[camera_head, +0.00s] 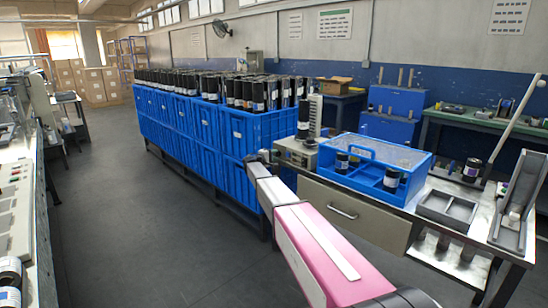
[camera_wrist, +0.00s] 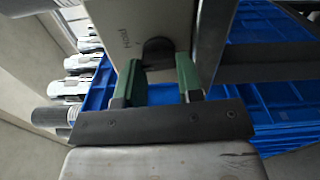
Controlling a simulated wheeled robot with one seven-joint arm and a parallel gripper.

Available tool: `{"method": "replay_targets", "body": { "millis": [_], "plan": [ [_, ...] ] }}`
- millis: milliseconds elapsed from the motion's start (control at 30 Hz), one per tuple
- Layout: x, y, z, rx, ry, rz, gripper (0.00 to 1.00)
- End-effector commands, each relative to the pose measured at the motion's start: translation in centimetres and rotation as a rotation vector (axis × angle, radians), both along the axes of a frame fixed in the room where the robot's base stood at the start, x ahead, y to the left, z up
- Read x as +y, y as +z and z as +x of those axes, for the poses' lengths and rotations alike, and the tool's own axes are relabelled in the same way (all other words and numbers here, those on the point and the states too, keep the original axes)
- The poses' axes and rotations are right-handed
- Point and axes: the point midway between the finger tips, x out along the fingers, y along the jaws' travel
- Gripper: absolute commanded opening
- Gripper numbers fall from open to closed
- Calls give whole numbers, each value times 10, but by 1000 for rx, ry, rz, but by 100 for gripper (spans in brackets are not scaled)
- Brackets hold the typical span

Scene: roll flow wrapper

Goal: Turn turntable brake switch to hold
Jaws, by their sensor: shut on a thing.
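The turntable brake switch (camera_wrist: 157,50) is a dark round knob on a light grey panel (camera_wrist: 120,18) in the wrist view. The knob's exact angle is hard to tell. In the head view my gripper (camera_head: 268,157) is at the left side of the turntable unit (camera_head: 297,150), on which a black roll (camera_head: 303,118) stands upright. The switch is hidden in that view.
Blue crates (camera_head: 205,125) full of black rolls stand close left of the unit. A blue tote (camera_head: 365,180) with rolls sits on the bench to the right, above a drawer (camera_head: 350,212). The floor (camera_head: 130,220) on the left is clear.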

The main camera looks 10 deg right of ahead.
Motion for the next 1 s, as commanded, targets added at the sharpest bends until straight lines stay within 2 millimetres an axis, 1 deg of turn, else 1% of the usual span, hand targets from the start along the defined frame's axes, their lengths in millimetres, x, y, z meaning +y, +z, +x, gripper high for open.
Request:
{"method": "replay_targets", "body": {
  "millis": [200, 500, 700, 1000],
  "plan": [
    [0, 1, -1, -165, -2, 121, 10],
    [-1, 2, -1, -359, -3, 262, 10],
    [-1, 2, -1, -445, -3, 325, 10],
    [-1, 3, -1, -503, -3, 366, 10]
  ]
}}
